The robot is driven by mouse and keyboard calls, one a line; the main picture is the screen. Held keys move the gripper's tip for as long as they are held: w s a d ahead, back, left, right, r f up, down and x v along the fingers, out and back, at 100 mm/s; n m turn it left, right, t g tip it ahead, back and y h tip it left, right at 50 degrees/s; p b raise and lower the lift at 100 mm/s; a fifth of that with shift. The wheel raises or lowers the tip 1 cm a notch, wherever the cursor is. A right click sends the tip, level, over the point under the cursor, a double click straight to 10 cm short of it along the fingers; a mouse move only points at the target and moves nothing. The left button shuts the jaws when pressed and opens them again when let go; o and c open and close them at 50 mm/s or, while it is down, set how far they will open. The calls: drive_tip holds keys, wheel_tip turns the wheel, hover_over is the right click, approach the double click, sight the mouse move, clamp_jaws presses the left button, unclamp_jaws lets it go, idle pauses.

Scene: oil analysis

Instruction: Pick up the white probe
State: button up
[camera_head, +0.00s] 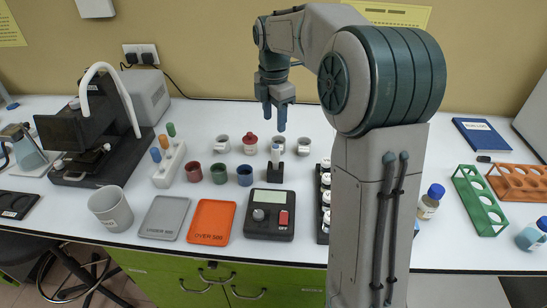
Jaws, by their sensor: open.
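A slim white probe (276,153) stands upright in a small black holder (275,173) on the white table, behind the black device with a display (271,214). My gripper (274,122) points down above and slightly behind the probe in the picture. Its blue-grey fingers are apart and nothing shows between them. The fingertips appear clear of the probe; the exact gap in depth cannot be told.
Several small cups surround the holder, including a blue cup (245,175) and a red-lidded one (250,145). A white rack (170,164) with coloured-top probes is left. An orange tray (211,222) and grey tray (164,218) lie in front. My arm hides part of the right side.

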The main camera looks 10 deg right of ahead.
sight(275, 147)
drive_tip(key=shift+n, duration=0.7)
drive_tip(key=f, duration=0.2)
drive_tip(key=w+f, duration=0.1)
drive_tip(key=f, duration=0.5)
drive_tip(key=shift+w+f, duration=0.15)
drive_tip(key=shift+w, duration=0.05)
drive_tip(key=f, duration=0.2)
drive_tip(key=f+p, duration=0.1)
drive_tip(key=f, duration=0.2)
drive_tip(key=shift+s+d+f, duration=0.2)
drive_tip(key=shift+s+f, duration=0.05)
drive_tip(key=shift+f, duration=0.05)
clamp_jaws()
